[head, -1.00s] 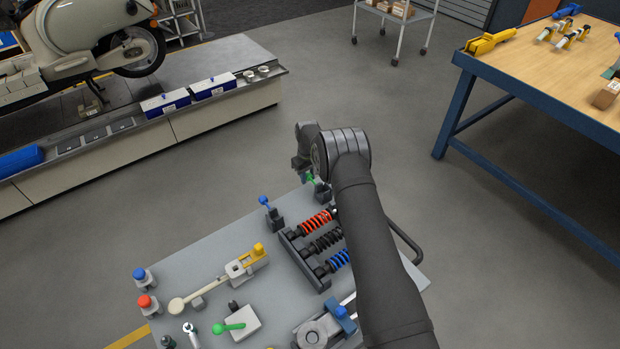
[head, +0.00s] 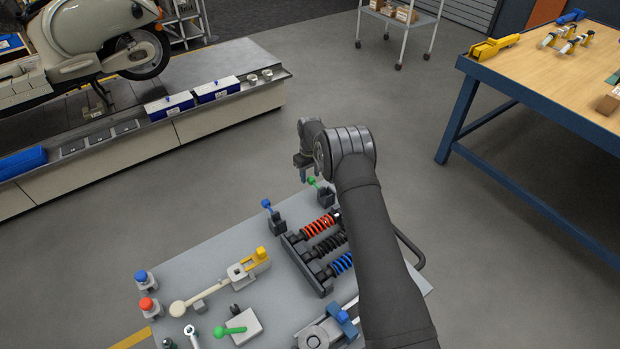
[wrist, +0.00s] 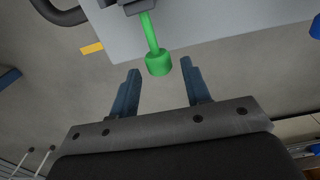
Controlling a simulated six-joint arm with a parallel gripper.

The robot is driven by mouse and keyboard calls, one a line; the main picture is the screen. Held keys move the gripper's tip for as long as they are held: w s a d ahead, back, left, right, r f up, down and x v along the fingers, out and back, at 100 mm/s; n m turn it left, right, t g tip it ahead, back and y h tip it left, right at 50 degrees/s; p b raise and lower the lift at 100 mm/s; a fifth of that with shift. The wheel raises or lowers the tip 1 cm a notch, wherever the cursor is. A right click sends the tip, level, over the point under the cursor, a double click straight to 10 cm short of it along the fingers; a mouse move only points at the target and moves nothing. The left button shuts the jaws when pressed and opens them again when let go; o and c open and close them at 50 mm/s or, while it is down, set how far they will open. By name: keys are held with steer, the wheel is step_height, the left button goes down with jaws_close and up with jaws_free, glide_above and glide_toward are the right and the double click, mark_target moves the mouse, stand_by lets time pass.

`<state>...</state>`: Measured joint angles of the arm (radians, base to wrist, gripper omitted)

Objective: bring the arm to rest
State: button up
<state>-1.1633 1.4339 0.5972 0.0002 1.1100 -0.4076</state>
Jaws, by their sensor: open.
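My gripper (wrist: 160,82) is open and empty in the wrist view, its two fingers apart. The round green knob (wrist: 159,63) of a lever lies just beyond the fingertips in that view, and nothing is between the fingers. In the head view my gripper (head: 305,172) hangs above the far edge of the grey work table (head: 215,265), by the green-knobbed lever (head: 314,183). Whether the fingers touch the knob cannot be told.
A blue-knobbed lever (head: 268,205) and a rack with red (head: 320,226), black and blue springs stand close to my arm. Open floor lies between.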

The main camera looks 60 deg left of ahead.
mark_target(312, 178)
steer(key=shift+r, duration=2.15)
steer(key=shift+f, duration=0.1)
step_height(312, 178, down, 7)
steer(key=shift+f, duration=0.1)
steer(key=shift+d, duration=0.65)
